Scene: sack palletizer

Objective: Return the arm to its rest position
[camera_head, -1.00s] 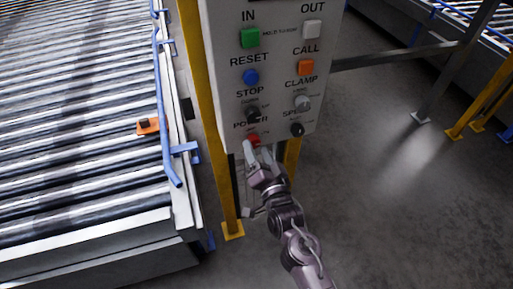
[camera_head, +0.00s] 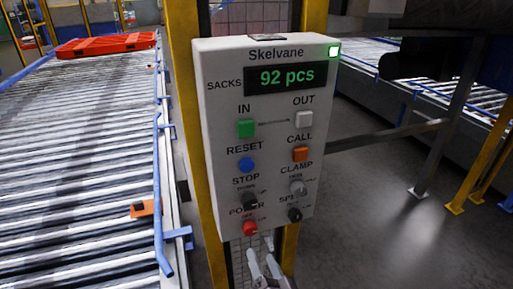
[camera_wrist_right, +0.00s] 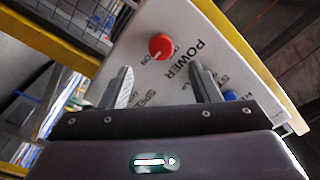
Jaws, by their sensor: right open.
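My right gripper (camera_head: 262,270) is at the bottom of the head view, below the control box (camera_head: 222,190). It is open and empty, with its fingers pointing up toward the box. In the right wrist view, its two fingers (camera_wrist_right: 160,88) stand apart, with the box's lower face and the red power knob (camera_wrist_right: 161,46) beyond them. The power knob also shows in the head view (camera_head: 250,228), just above the fingertips and apart from them. Most of my right arm is out of the picture. My left gripper is not in view.
The box's display (camera_head: 286,78) reads 92 pcs. A roller conveyor (camera_head: 80,150) with a blue side rail (camera_head: 158,190) runs along the left, with a red pallet (camera_head: 105,44) at its far end. Yellow posts (camera_head: 186,100) flank the box. Floor (camera_head: 390,230) at the right is clear.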

